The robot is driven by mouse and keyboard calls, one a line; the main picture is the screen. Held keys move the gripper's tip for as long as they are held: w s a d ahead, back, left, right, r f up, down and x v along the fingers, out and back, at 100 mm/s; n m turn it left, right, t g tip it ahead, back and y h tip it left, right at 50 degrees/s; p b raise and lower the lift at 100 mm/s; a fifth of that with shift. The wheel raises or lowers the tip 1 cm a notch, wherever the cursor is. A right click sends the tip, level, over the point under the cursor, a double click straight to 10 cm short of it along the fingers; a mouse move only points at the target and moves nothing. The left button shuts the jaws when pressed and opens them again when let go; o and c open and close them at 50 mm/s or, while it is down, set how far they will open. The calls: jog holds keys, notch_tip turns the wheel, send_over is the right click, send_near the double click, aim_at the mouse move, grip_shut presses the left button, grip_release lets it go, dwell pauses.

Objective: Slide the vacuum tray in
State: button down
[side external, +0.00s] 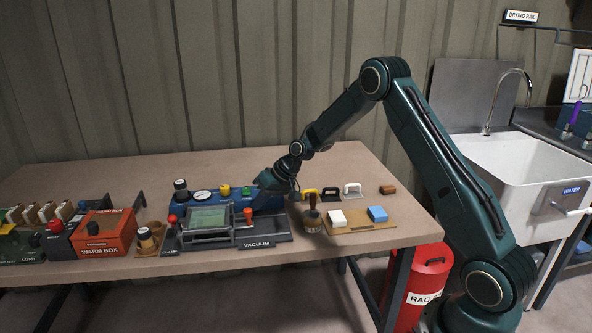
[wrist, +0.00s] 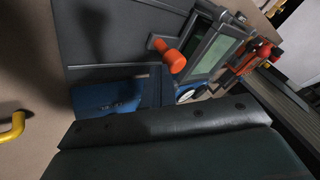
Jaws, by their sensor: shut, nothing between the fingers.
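The vacuum station has a blue body (side external: 262,203) at the back and a dark base marked VACUUM (side external: 257,244) in front. A framed tray with a green pane (side external: 208,217) lies in front of the blue body; I cannot tell how far in it sits. An orange-red handle (side external: 249,214) stands at its right. My gripper (side external: 279,184) is shut and empty at the right end of the blue body. Its fingertips are hard to make out.
The red warm box (side external: 103,235) stands left of the station. A brush-like tool (side external: 313,215) stands close by.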

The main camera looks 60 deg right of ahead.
jog(key=shift+w+a, duration=0.7)
jog(key=shift+a, duration=0.15)
jog(key=shift+s+d, duration=0.1)
jog(key=shift+d, duration=0.45)
jog(key=d, duration=0.1)
jog(key=s+d, duration=0.1)
jog(key=d, duration=0.1)
jog(key=shift+s+d+r, duration=0.1)
jog(key=shift+d, duration=0.05)
jog(key=v, duration=1)
jog(key=shift+s, duration=0.1)
